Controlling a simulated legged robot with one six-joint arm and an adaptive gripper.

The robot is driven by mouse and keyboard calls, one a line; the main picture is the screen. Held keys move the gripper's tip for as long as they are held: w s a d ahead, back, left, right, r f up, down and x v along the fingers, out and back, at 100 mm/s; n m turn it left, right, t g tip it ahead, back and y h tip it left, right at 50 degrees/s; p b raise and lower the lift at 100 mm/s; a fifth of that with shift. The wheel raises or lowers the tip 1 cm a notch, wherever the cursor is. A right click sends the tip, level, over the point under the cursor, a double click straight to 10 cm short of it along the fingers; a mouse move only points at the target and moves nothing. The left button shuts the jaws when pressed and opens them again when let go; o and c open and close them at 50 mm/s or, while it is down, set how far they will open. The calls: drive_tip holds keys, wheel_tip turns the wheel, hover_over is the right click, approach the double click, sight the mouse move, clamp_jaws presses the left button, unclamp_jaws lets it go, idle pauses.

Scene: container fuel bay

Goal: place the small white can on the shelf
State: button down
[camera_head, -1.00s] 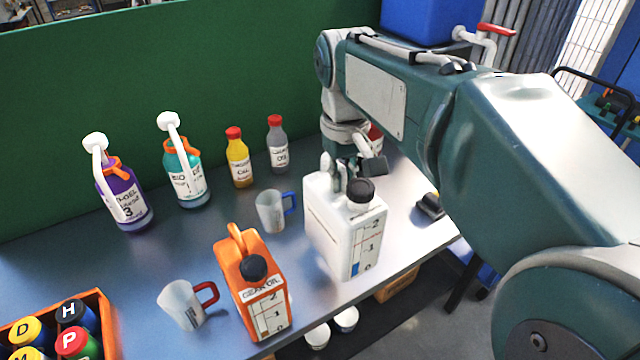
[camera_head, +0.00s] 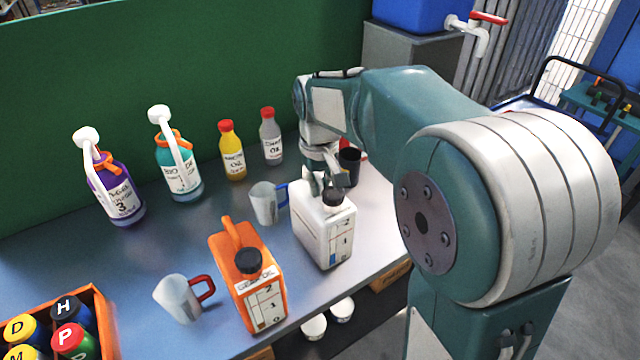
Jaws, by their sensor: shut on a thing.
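The small white can (camera_head: 322,235) is a jerrycan with a black cap and a level scale on its side. It is upright, at or just above the front right of the workbench (camera_head: 90,270); I cannot tell whether its base touches. My gripper (camera_head: 322,186) is at its top handle from above and is shut on it. The fingers are partly hidden by the can's top and the arm. A dark lower shelf (camera_head: 366,318) shows under the bench's front edge, largely hidden by the bench and my arm.
An orange gear oil can (camera_head: 248,285) and a clear jug with a red handle (camera_head: 183,298) stand left. A blue-handled jug (camera_head: 264,203) is close behind the white can. Several bottles line the green back wall (camera_head: 180,60). White tubs (camera_head: 314,327) sit below the bench.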

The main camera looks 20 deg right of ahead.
drive_tip(key=c, duration=0.6)
unclamp_jaws()
drive_tip(key=shift+f, duration=0.1)
drive_tip(key=shift+c, duration=0.2)
